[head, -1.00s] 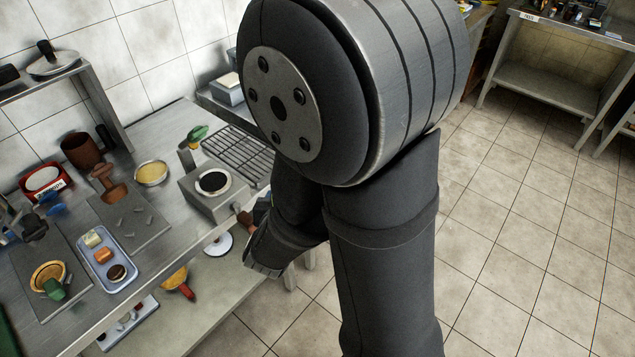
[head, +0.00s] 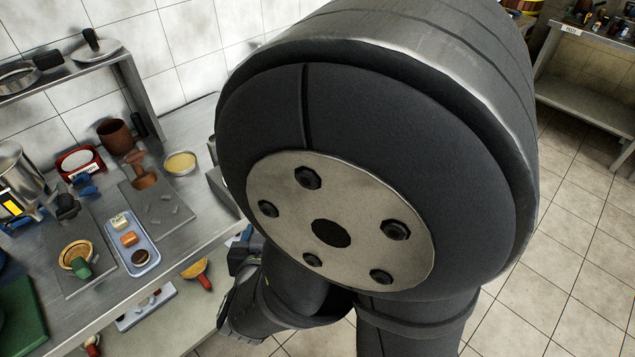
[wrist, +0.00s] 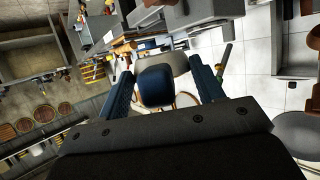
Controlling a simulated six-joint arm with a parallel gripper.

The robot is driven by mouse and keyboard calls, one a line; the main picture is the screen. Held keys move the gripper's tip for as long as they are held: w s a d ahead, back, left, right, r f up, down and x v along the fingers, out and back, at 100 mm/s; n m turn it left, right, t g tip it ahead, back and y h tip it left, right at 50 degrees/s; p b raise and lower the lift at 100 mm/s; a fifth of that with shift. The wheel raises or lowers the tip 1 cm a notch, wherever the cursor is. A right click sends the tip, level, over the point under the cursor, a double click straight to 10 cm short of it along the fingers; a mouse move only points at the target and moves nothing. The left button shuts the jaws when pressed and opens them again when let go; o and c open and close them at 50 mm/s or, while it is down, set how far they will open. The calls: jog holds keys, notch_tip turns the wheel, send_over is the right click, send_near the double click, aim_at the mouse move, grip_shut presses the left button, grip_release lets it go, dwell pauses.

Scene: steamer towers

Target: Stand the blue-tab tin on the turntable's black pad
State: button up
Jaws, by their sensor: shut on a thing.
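In the wrist view my gripper (wrist: 162,72) has its two blue fingers on either side of a pale grey thing with a broad blue patch, the blue-tab tin (wrist: 155,88). The gripper is shut on it. The tin's full shape and tilt are hard to read from here. The turntable is not clearly visible now. In the head view my arm covers the bench right of the yellow bowl, with only a grey sliver of a box (head: 218,185) showing there. The black pad is hidden.
The steel bench holds a yellow bowl (head: 180,162), a brown cup (head: 115,135), a blue tray (head: 132,240) with small foods and a red scale (head: 78,162). A shelf (head: 60,80) stands at the back left. Open tiled floor lies to the right.

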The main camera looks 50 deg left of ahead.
jog(key=w+a, duration=0.1)
jog(key=a, duration=0.5)
jog(key=w+a, duration=0.2)
jog(key=a, duration=0.4)
jog(key=w+a, duration=0.1)
jog(key=a, duration=0.6)
jog(key=shift+w+f, duration=0.15)
jog(key=shift+w, duration=0.15)
jog(key=shift+a+f, duration=0.1)
jog(key=shift+a, duration=0.15)
jog(key=shift+f, duration=0.5)
jog(key=shift+f, duration=0.45)
jog(key=o, duration=1.7)
jog(key=shift+c, duration=0.2)
jog(key=shift+d, duration=0.1)
jog(key=v, duration=1.7)
jog(key=shift+d, duration=0.2)
